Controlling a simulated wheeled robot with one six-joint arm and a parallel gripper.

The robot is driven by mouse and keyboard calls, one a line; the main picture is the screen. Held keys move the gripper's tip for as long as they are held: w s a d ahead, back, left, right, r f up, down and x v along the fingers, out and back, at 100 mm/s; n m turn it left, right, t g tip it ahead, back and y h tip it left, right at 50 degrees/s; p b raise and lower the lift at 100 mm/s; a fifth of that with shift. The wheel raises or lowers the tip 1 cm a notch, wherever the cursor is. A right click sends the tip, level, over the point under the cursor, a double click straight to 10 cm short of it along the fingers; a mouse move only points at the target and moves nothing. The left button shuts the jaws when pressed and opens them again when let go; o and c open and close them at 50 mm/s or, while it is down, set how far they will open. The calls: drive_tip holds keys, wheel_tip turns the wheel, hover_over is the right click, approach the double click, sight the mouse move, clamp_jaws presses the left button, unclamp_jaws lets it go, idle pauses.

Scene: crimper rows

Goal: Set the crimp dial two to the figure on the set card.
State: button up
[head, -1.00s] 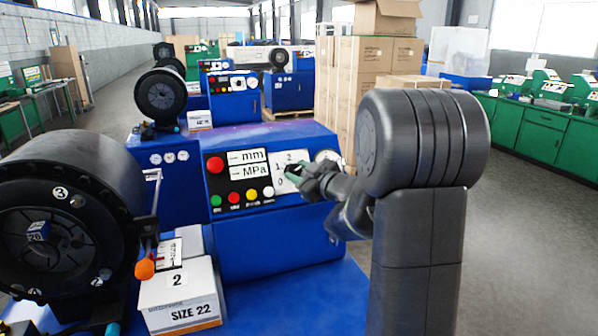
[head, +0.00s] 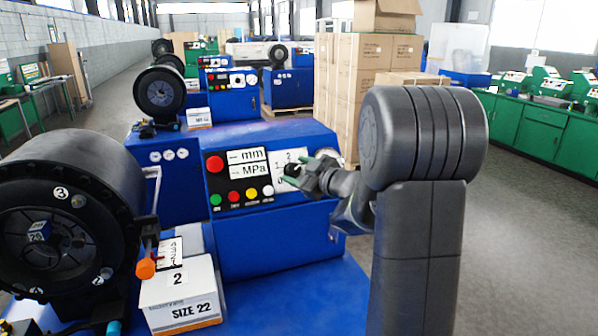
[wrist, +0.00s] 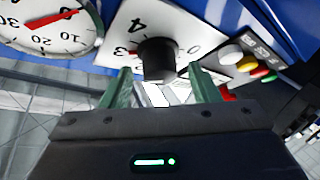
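The dial is a black knob (wrist: 157,58) on a white plate (wrist: 190,22) with figures; 4, 3 and 0 show in the wrist view. In the head view the knob (head: 291,170) sits on the blue machine's panel, with 1 and 2 visible. I cannot tell where it points. My gripper (wrist: 160,75) is open, its green fingers apart at either side of the knob's front, with gaps to it. It also shows in the head view (head: 304,172). A small white card (head: 168,252) stands on the box at lower left; its writing is unreadable.
A round gauge (wrist: 45,22) with a red needle is beside the dial plate. Coloured buttons (head: 243,195) are on its other side. A box marked SIZE 22 (head: 182,300) and a black crimp head (head: 70,200) stand at left.

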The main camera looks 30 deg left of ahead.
drive_tip(key=b+v, duration=0.2)
drive_tip(key=v, duration=1.1)
drive_tip(key=shift+d, duration=0.4)
drive_tip(key=shift+s+a+r, duration=0.1)
drive_tip(key=shift+s, duration=0.05)
drive_tip(key=p+x, duration=0.2)
drive_tip(key=x, duration=1.1)
drive_tip(key=shift+w+a, duration=0.2)
drive_tip(key=shift+a, duration=0.15)
drive_tip(key=shift+d, duration=0.1)
